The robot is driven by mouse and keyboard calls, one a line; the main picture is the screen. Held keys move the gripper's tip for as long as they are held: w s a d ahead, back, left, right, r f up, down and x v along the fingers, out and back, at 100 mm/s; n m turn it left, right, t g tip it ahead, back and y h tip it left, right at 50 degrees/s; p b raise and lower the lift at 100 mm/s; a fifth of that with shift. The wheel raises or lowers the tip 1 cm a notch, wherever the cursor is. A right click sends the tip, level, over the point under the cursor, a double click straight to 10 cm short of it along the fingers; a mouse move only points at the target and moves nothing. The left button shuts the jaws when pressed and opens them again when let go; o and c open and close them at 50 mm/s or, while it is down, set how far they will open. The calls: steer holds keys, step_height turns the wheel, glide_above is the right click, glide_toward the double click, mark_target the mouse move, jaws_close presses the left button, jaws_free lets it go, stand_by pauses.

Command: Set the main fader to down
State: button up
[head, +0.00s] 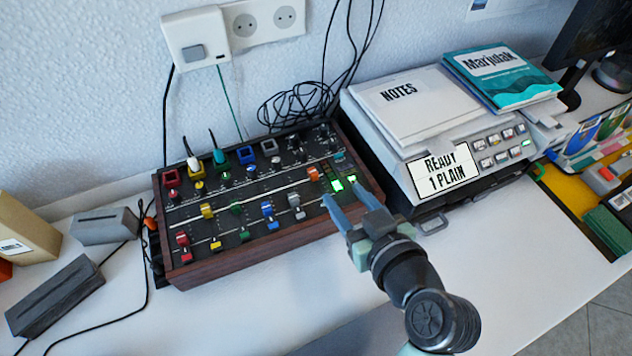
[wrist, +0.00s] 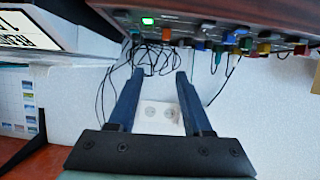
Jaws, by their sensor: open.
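The mixer (head: 250,243) is a dark panel in a wooden case, with rows of coloured caps. My gripper (head: 342,196) is open and empty at the mixer's right front part, near the lit buttons. In the wrist view, my gripper (wrist: 158,76) has nothing between its fingers, and the mixer's edge (wrist: 230,12) runs along the top.
A white machine (head: 440,168) with notes (head: 405,105) and a teal booklet (head: 503,78) on it stands close to the right. Loose cables (head: 300,103) lie behind the mixer. Grey blocks (head: 105,228) are at the left. The table in front (head: 250,310) is clear.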

mark_target(314, 172)
steer(key=x, duration=0.4)
steer(key=f+x, duration=0.1)
steer(key=x, duration=0.3)
steer(key=s+x, duration=0.1)
steer(key=x, duration=0.4)
steer(key=shift+a+f+b, duration=0.25)
steer(key=shift+f+b, duration=0.15)
steer(key=shift+y, duration=0.3)
jaws_close()
stand_by(0.5)
